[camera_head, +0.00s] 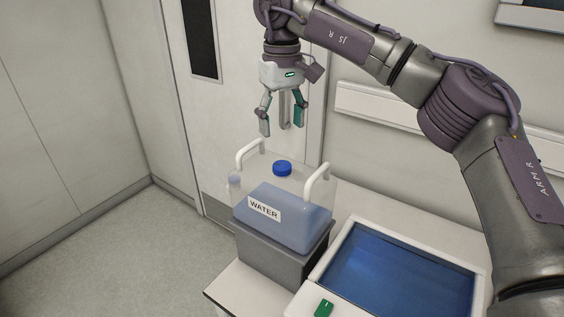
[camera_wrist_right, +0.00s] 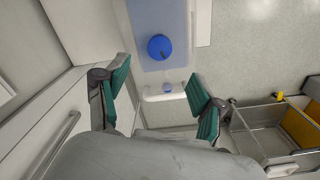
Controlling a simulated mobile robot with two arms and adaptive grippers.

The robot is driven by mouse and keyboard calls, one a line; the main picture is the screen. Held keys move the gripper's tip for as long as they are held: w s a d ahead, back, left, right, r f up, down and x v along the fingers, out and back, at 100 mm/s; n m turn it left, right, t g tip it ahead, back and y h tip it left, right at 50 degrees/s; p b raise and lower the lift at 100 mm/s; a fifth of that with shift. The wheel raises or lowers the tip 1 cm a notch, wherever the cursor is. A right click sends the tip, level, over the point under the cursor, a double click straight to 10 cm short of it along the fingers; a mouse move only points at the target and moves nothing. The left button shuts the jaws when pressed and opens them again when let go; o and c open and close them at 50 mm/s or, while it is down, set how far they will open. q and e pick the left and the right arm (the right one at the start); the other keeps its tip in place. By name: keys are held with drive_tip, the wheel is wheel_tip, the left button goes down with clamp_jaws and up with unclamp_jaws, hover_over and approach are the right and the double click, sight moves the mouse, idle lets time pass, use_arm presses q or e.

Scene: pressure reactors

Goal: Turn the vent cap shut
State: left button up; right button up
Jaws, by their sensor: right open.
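A clear container of blue water (camera_head: 289,217), labelled WATER, stands upright on a grey block. A round blue cap (camera_head: 282,168) sits on its top between two white handles; it also shows in the right wrist view (camera_wrist_right: 160,47). My left gripper is out of view.
The grey block (camera_head: 273,258) stands on a white bench, beside a blue-filled basin (camera_head: 312,283) with a green switch (camera_head: 324,308). The wrist view shows a metal cart (camera_wrist_right: 255,122) at right. Floor at left is clear.

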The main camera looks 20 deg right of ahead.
sight(282, 165)
wheel_tip(282, 165, down, 10)
drive_tip(key=shift+r+p, duration=0.15)
drive_tip(key=shift+p, duration=0.45)
drive_tip(key=shift+c, duration=0.3)
drive_tip(key=c, duration=1.1)
